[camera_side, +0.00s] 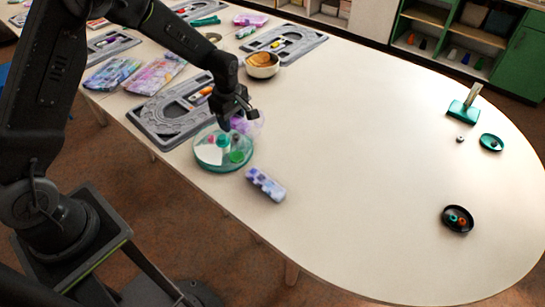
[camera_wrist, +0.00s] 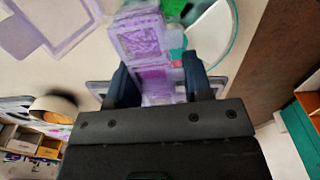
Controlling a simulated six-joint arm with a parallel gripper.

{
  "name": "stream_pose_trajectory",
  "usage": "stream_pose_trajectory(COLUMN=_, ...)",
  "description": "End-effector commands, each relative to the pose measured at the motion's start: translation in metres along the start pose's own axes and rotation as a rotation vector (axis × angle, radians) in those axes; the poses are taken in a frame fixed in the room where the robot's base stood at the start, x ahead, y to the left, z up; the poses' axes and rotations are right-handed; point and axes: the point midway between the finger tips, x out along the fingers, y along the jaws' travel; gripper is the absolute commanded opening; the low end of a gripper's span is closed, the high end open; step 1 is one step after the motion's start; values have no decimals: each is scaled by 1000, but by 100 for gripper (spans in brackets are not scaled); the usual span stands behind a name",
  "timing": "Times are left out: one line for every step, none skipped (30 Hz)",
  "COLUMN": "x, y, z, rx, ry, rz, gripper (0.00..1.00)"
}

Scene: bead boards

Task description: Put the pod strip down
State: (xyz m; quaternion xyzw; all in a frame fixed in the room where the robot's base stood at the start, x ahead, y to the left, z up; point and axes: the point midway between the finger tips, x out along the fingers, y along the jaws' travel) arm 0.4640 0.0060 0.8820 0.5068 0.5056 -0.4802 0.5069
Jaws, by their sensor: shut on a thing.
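The pod strip (camera_wrist: 145,45) is see-through purple with square compartments. In the wrist view it lies between my gripper's dark fingers (camera_wrist: 155,85) and runs up to the top edge. My gripper (camera_side: 236,112) is shut on it. In the side view, the purple strip (camera_side: 250,123) shows partly behind and below the fingers, above the back edge of a round teal-rimmed tray (camera_side: 199,162). I cannot tell whether the strip touches anything beneath it.
The round tray holds green, teal and pink pieces. A lavender-blue patterned case (camera_side: 265,184) lies near the front edge. A grey bead board (camera_side: 150,120) is left of the tray, and a bowl (camera_side: 262,66) stands behind. The table's middle is clear; a small black dish (camera_side: 446,225) lies right.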

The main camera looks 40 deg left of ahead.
Motion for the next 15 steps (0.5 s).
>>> stream_pose_trajectory(x=0, y=2, z=13, rx=-1, ry=-9, rz=-1, gripper=23)
stream_pose_trajectory(x=1, y=2, z=19, rx=-2, ry=-14, rz=-2, gripper=23)
stream_pose_trajectory(x=2, y=3, z=26, rx=-6, ry=-18, rz=-3, gripper=23)
stream_pose_trajectory(x=3, y=4, z=31, rx=-8, ry=-21, rz=-4, gripper=23)
stream_pose_trajectory(x=5, y=5, z=35, rx=-8, ry=-23, rz=-4, gripper=23)
stream_pose_trajectory(x=8, y=6, z=42, rx=-9, ry=-25, rz=-5, gripper=23)
stream_pose_trajectory(x=11, y=7, z=48, rx=-9, ry=-25, rz=-5, gripper=23)
stream_pose_trajectory(x=14, y=8, z=53, rx=-8, ry=-25, rz=-6, gripper=23)
stream_pose_trajectory(x=19, y=10, z=61, rx=-8, ry=-25, rz=-6, gripper=23)
stream_pose_trajectory(x=23, y=12, z=68, rx=-7, ry=-25, rz=-6, gripper=23)
stream_pose_trajectory(x=27, y=13, z=74, rx=-7, ry=-25, rz=-6, gripper=23)
stream_pose_trajectory(x=33, y=15, z=83, rx=-7, ry=-25, rz=-6, gripper=23)
stream_pose_trajectory(x=36, y=17, z=89, rx=-7, ry=-25, rz=-6, gripper=23)
stream_pose_trajectory(x=40, y=18, z=96, rx=-7, ry=-25, rz=-6, gripper=23)
stream_pose_trajectory(x=45, y=20, z=104, rx=-8, ry=-25, rz=-5, gripper=23)
